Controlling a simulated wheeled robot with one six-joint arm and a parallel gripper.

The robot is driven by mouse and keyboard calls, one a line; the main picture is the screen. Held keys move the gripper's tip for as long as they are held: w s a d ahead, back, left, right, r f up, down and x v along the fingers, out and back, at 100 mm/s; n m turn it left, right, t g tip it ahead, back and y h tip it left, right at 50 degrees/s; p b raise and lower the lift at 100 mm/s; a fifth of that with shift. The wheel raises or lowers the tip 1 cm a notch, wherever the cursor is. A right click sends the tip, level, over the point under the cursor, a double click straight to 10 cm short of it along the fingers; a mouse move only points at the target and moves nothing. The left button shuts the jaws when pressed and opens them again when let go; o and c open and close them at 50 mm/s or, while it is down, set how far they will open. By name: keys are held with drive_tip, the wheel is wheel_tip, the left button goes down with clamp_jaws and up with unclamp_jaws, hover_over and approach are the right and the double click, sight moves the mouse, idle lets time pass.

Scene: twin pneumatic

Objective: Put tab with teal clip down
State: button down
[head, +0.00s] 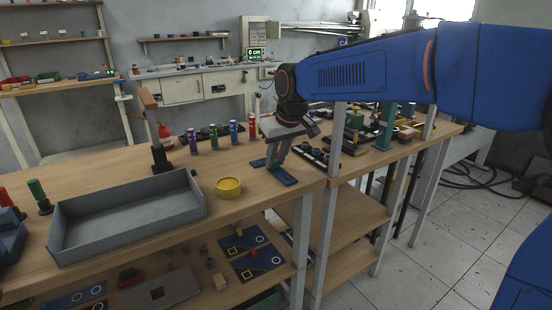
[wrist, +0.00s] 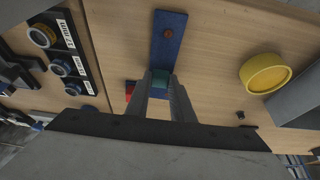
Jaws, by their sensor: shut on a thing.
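My gripper (head: 275,160) points down over the wooden bench, at its right front part. In the wrist view my gripper (wrist: 161,78) is shut on the teal clip (wrist: 160,82), which shows between the fingertips. In the head view a blue piece of the tab (head: 284,176) shows low at the fingertips, close to the bench top. I cannot tell whether it touches the wood. The fingers hide part of the tab.
A yellow round container (head: 229,188) stands left of my gripper, with a grey tray (head: 125,218) beyond it. A dark panel of labelled round parts (wrist: 62,45) lies on the other side. Several coloured cylinders (head: 213,137) stand behind. Bare wood (wrist: 215,40) lies between tab and yellow container.

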sight(285, 177)
drive_tip(key=c, duration=1.5)
unclamp_jaws()
drive_tip(key=shift+f, duration=0.1)
drive_tip(key=shift+c, duration=0.2)
drive_tip(key=v, duration=1.2)
drive_tip(key=s+d+f+m+h, duration=0.1)
drive_tip(key=s+d+f+m, duration=0.1)
drive_tip(key=s+d+f, duration=0.4)
drive_tip(key=s+d+f+m, duration=0.1)
drive_tip(key=s+d+f, duration=0.1)
drive_tip(key=s+d, duration=0.65)
drive_tip(key=s+d+f+m+h, duration=0.15)
drive_tip(key=s+d+f, duration=0.3)
drive_tip(key=d, duration=0.55)
drive_tip(key=s+d+f+m, duration=0.1)
drive_tip(key=s+d+f, duration=0.1)
drive_tip(key=s+f, duration=0.2)
drive_tip(key=s+d+f+m+t, duration=0.1)
drive_tip(key=s+d+f, duration=0.1)
drive_tip(key=s+f, duration=0.2)
drive_tip(key=shift+s+d+f, duration=0.3)
drive_tip(key=shift+s+f, duration=0.1)
drive_tip(key=shift+s, duration=0.6)
